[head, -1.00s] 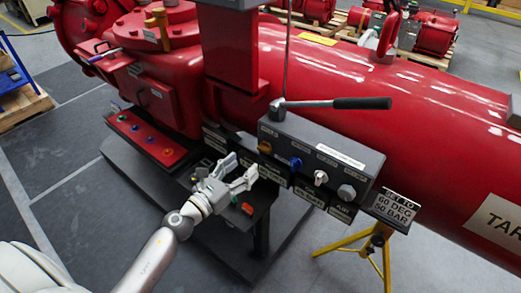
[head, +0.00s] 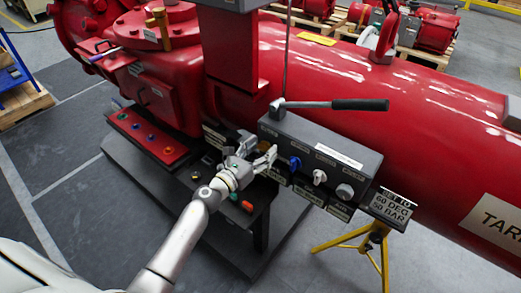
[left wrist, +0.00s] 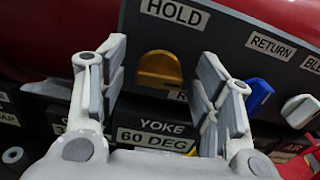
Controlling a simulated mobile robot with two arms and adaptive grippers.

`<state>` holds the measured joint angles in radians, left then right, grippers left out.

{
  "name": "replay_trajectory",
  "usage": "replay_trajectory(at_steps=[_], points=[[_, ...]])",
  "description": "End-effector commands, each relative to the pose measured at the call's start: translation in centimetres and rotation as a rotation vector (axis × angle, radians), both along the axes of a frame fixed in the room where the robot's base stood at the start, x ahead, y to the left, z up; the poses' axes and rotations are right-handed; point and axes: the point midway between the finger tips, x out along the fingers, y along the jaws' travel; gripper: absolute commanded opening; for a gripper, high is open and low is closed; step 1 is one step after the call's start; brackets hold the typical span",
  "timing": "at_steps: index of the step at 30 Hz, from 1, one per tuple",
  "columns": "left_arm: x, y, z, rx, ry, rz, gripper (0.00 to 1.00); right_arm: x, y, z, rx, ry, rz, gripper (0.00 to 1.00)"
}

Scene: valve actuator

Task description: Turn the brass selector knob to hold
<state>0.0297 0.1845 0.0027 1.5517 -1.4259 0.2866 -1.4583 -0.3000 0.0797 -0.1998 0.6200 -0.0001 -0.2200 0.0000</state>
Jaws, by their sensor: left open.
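The brass selector knob (left wrist: 160,68) shows yellow-orange in the left wrist view, on the dark panel face below the HOLD label (left wrist: 174,11). A lower label starting with R is partly hidden. My left gripper (head: 262,157) is open in front of the panel. In the left wrist view its fingers (left wrist: 162,75) stand to the left and right of the knob, with a gap on each side. I see no contact. My right gripper is not in view.
A blue knob (head: 295,163) and a white knob (head: 319,177) are to the right on the same panel box. A lever with a black handle (head: 360,104) lies over the box top. A YOKE 60 DEG plate (left wrist: 157,137) is below the knob.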

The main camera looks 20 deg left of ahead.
Motion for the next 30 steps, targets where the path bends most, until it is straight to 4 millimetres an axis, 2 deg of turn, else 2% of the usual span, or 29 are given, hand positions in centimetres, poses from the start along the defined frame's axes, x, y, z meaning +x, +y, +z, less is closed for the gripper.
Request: replay_trajectory(at_steps=[2, 11, 20, 30], points=[[-0.01, 0.00, 0.00, 0.000, 0.000, 0.000, 0.53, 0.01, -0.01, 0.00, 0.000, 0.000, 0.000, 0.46], [-0.03, 0.02, 0.01, 0.000, 0.000, 0.000, 0.14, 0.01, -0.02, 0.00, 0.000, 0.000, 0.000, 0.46], [-0.03, 0.06, 0.02, -0.033, 0.011, 0.000, 0.13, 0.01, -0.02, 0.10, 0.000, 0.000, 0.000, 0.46], [-0.01, 0.15, 0.05, -0.242, 0.071, 0.000, 0.13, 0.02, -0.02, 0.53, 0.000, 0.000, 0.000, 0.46]])
